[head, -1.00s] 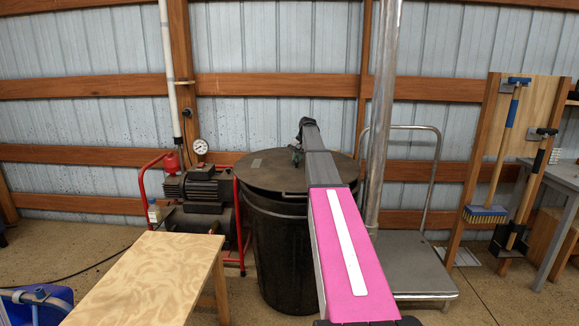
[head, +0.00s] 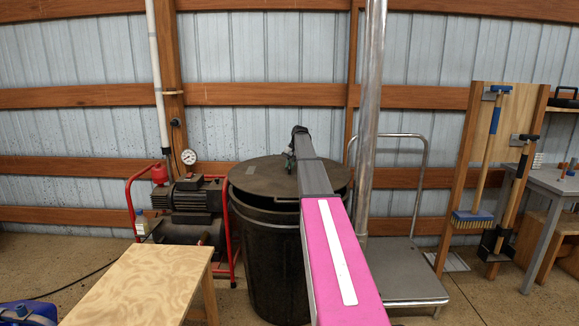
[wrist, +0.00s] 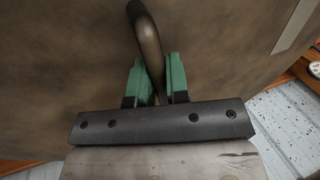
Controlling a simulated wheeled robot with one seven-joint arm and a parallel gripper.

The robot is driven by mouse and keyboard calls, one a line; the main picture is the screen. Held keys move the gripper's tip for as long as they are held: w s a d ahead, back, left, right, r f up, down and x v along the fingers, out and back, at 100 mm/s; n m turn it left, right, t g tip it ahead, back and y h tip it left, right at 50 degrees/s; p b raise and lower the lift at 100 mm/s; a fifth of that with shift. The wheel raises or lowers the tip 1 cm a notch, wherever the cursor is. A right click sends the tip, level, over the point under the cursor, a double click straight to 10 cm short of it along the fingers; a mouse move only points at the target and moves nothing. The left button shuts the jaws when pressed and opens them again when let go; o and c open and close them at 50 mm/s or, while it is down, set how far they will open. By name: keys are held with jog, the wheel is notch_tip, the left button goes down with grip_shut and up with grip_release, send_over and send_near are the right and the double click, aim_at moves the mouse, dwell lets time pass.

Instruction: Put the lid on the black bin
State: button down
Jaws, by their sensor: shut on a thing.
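The dark round lid (head: 250,178) is over the black bin (head: 262,260) in the head view, roughly level. The bin's rim shows below the lid's front edge, and a dark gap shows at the right, so the lid does not look seated all round. Its far side is hidden. My gripper (head: 291,162) is over the lid, partly hidden behind my pink and grey arm. In the wrist view, the green fingers of my gripper (wrist: 156,85) are shut on the lid's dark curved handle (wrist: 148,40), with the lid's brownish surface (wrist: 65,60) filling most of the picture.
A pump in a red frame (head: 190,205) stands close left of the bin. A wooden table (head: 145,280) is at front left. A metal cart (head: 400,275) and a steel pole (head: 371,120) are at right. A broom board (head: 500,170) stands farther right. A ribbed wall is behind.

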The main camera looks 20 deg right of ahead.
jog(key=shift+f, duration=2.65)
jog(key=shift+f, duration=0.8)
jog(key=c, duration=1)
grip_release()
jog(key=shift+c, duration=0.2)
